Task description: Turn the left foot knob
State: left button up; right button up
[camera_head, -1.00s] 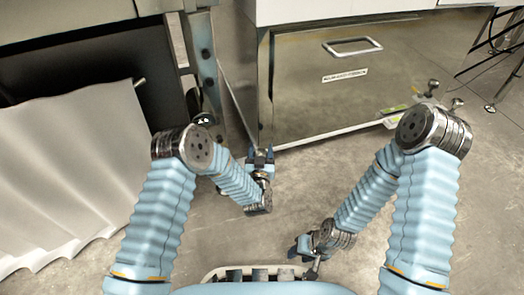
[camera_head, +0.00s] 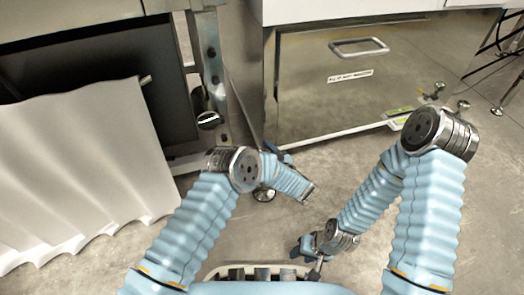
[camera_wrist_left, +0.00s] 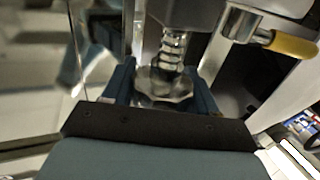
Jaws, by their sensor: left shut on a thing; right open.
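The foot knob (camera_wrist_left: 166,86) is a shiny faceted metal collar under a threaded stem (camera_wrist_left: 172,48) in the left wrist view. My left gripper (camera_wrist_left: 161,78) has its two blue fingers on either side of the knob and is shut on it. In the head view my left gripper (camera_head: 274,150) is at the lower front corner of the steel cabinet, and my arm largely hides the knob there. My right gripper (camera_head: 308,247) is open, low over the floor, away from the knob.
The steel cabinet (camera_head: 345,95) with a handle (camera_head: 358,47) stands behind the left gripper. A metal frame leg (camera_head: 212,60) is to its left. A white corrugated sheet (camera_head: 80,170) is at far left. A yellow-ended lever (camera_wrist_left: 290,44) is close to the knob. Floor at right is open.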

dwell(0.6)
pick_arm(q)
jog(key=o, duration=1)
jog(key=shift+c, duration=0.2)
